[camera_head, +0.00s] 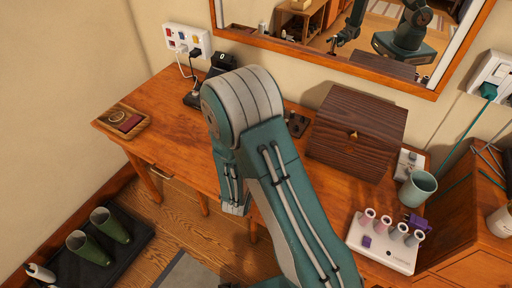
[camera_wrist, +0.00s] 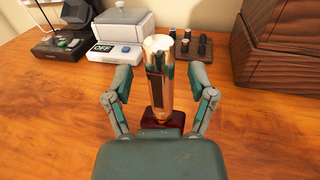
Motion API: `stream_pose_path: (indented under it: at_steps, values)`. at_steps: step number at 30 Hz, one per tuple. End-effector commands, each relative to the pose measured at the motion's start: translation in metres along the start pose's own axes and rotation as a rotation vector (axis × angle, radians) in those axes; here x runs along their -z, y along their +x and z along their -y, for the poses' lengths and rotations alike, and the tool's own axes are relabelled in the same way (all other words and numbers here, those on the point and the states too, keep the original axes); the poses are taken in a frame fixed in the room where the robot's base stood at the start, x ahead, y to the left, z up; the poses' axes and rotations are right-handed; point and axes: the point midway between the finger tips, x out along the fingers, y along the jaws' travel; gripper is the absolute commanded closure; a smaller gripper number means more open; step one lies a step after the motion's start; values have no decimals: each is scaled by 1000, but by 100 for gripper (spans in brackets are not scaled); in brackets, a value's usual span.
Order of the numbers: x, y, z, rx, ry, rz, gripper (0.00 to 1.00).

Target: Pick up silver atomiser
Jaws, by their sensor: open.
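A shiny, upright metal cylinder with a pale silvery top and warm wood-coloured reflections, which looks like the silver atomiser (camera_wrist: 157,98), stands in the middle of the wrist view. A dark vertical strip shows on its side. A dark red piece (camera_wrist: 168,123) shows at its lower end; I cannot tell if it is part of it. My gripper (camera_wrist: 159,80) is open, with one finger to the left and one to the right of the cylinder, and clear gaps on both sides. In the head view my arm hides the gripper and the cylinder.
Behind the cylinder are a white box marked OFF (camera_wrist: 115,52), a dark device (camera_wrist: 58,48) and a rack of small dark pegs (camera_wrist: 196,55). A dark wooden box (camera_head: 355,132) stands to the right. A mug (camera_head: 417,189) and a white tube stand (camera_head: 383,243) are farther right.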

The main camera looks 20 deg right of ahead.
Motion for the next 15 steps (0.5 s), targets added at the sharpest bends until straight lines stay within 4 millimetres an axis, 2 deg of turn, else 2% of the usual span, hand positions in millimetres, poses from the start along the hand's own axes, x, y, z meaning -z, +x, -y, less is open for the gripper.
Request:
stream_pose_path:
  at_steps: [3, 4, 5, 6, 8, 9, 15]
  values:
    - [0, 0, 0, -1, 0, 0, 28]
    - [0, 0, 0, -1, 0, 0, 37]
    - [0, 0, 0, -1, 0, 0, 51]
    - [0, 0, 0, 0, 0, 0, 68]
    - [0, 0, 0, 0, 0, 0, 95]
    - [0, -1, 0, 0, 0, 0, 100]
    - [0, -1, 0, 0, 0, 0, 100]
